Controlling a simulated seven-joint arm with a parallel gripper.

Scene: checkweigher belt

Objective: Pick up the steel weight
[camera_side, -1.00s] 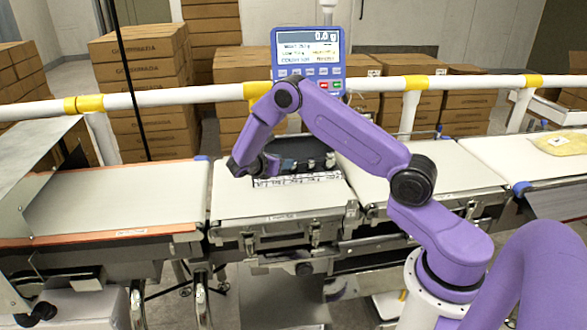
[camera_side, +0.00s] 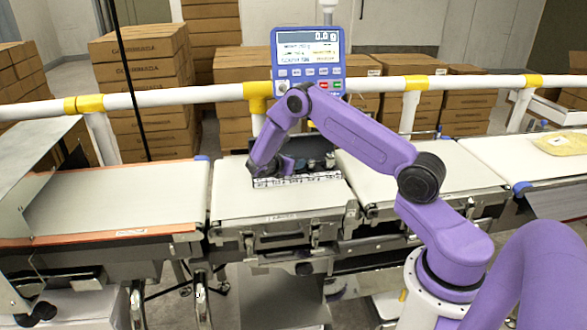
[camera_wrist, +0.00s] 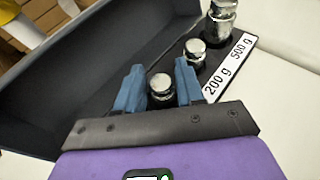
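Steel weights with knobs stand in a dark open case (camera_wrist: 70,75) with a white label strip reading 200 g and 500 g. One weight (camera_wrist: 160,87) shows between my fingers, a second (camera_wrist: 195,50) is just beyond the right finger, and a larger one (camera_wrist: 222,15) is at the top edge. My gripper (camera_wrist: 158,76) is open, its blue fingers on either side of the nearest weight, with no clear grip on it. In the side view my gripper (camera_side: 287,166) is low at the left part of the case (camera_side: 320,146), hiding that weight.
The case stands on the middle belt section (camera_side: 270,203). A display unit (camera_side: 308,62) and a white rail (camera_side: 200,94) stand behind it. A flat yellowish pack (camera_side: 562,143) lies far right.

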